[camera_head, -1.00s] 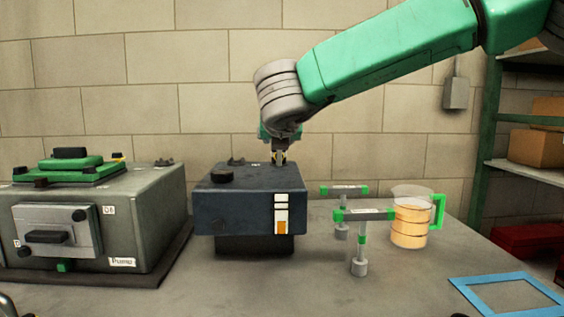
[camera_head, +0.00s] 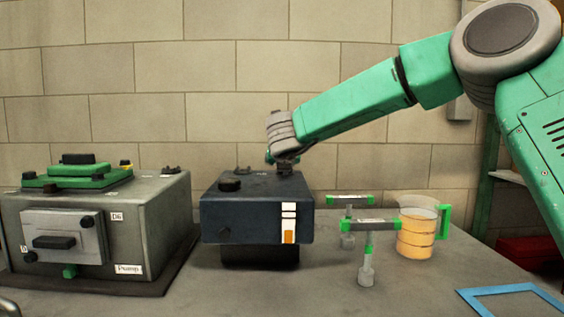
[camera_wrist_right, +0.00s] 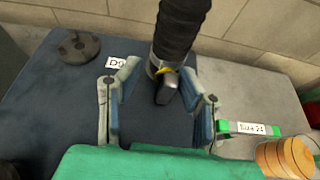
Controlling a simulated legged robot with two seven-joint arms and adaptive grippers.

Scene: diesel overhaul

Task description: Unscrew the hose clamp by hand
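The hose clamp (camera_wrist_right: 166,72), a metal band with a yellow part, sits around the lower end of a black ribbed hose (camera_wrist_right: 180,28) in the right wrist view. It is at the top of the dark blue box (camera_head: 255,210), near a D9 label (camera_wrist_right: 116,63). My right gripper (camera_wrist_right: 160,78) is open, with its two fingers apart on either side of the clamp; no contact is visible. In the head view my right gripper (camera_head: 285,165) is low at the back of the box's top, and the clamp cannot be made out there. My left gripper is not in view.
A grey pump housing (camera_head: 150,225) with a green-topped part stands left of the box. Right of it are two T-handled tools (camera_head: 367,250) and a jug (camera_head: 417,235) with orange contents. A blue frame (camera_head: 510,289) lies at the table's right front.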

